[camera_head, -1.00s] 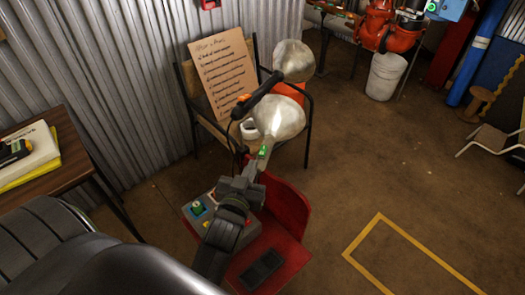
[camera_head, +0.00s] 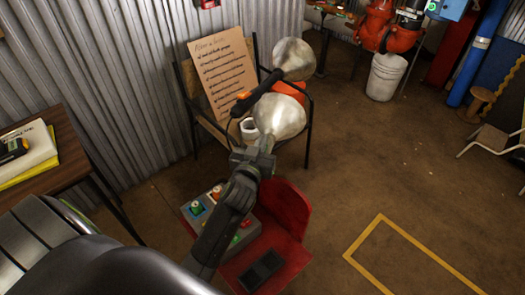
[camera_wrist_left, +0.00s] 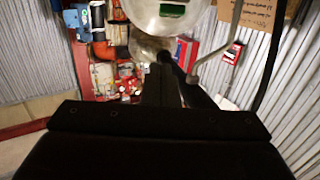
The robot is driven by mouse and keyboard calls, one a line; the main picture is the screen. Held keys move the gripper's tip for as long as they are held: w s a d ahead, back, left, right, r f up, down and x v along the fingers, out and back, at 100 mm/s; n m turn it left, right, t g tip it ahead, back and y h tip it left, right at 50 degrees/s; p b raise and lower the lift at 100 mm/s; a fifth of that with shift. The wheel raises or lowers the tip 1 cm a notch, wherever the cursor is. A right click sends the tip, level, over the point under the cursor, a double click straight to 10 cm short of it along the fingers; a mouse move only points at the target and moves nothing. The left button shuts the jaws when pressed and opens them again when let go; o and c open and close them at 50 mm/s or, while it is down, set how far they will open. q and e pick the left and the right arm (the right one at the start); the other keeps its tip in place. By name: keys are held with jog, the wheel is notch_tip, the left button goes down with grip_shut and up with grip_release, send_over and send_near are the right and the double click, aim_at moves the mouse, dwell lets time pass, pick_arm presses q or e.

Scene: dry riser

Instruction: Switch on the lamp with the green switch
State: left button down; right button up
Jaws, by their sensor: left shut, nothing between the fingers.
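Two clamp-type lamps with pale metal domes are at the chair in the head view. The nearer dome (camera_head: 280,116) is just beyond my left gripper (camera_head: 266,146); the farther dome (camera_head: 293,59) sits behind it, by a black handle (camera_head: 258,92) with an orange part. The green switch (camera_wrist_left: 172,10) shows on the near dome's side at the top of the left wrist view; in the head view my gripper hides it. My left gripper is shut and empty, its fingers pointing at that lamp; I cannot tell whether it touches. My right gripper is out of view.
A chair holds a written board (camera_head: 222,75) and a white mug (camera_head: 249,128). A table (camera_head: 60,160) stands left.

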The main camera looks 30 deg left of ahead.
pick_arm(q)
jog(key=f, duration=0.1)
jog(key=w+f+b, duration=0.1)
jog(key=f, duration=0.1)
jog(key=shift+a+f, duration=0.15)
jog(key=shift+f, duration=0.1)
jog(key=shift+w+f+b, duration=0.1)
jog(key=shift+f+b, duration=0.15)
jog(key=shift+b, duration=0.1)
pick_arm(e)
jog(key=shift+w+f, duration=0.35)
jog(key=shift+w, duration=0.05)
